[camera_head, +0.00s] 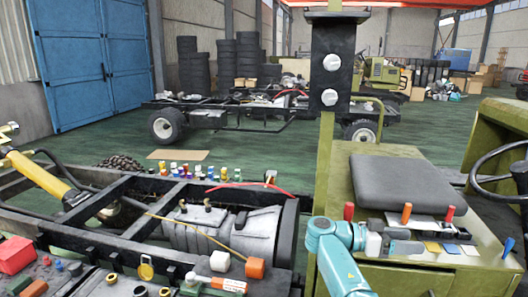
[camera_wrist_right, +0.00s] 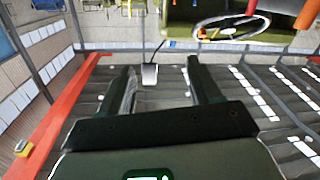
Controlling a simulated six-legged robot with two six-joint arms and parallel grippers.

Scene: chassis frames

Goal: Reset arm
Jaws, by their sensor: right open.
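My right arm (camera_head: 338,262) is teal and rises from the bottom of the head view, bending right in front of the green seat base. My right gripper (camera_wrist_right: 163,85) is open in the right wrist view, with its two dark fingers apart. No object is held between them. A small grey pedal-like piece (camera_wrist_right: 149,76) shows in the gap, beyond the fingers; its distance is hard to tell. My left gripper does not show in the head view.
A dark seat (camera_head: 400,184) and steering wheel (camera_head: 502,172) stand at the right. A chassis frame with a grey gearbox (camera_head: 222,228) lies left of my arm. Several small coloured parts and a red box (camera_head: 16,255) sit around it. A post with a black panel (camera_head: 332,70) stands behind my arm.

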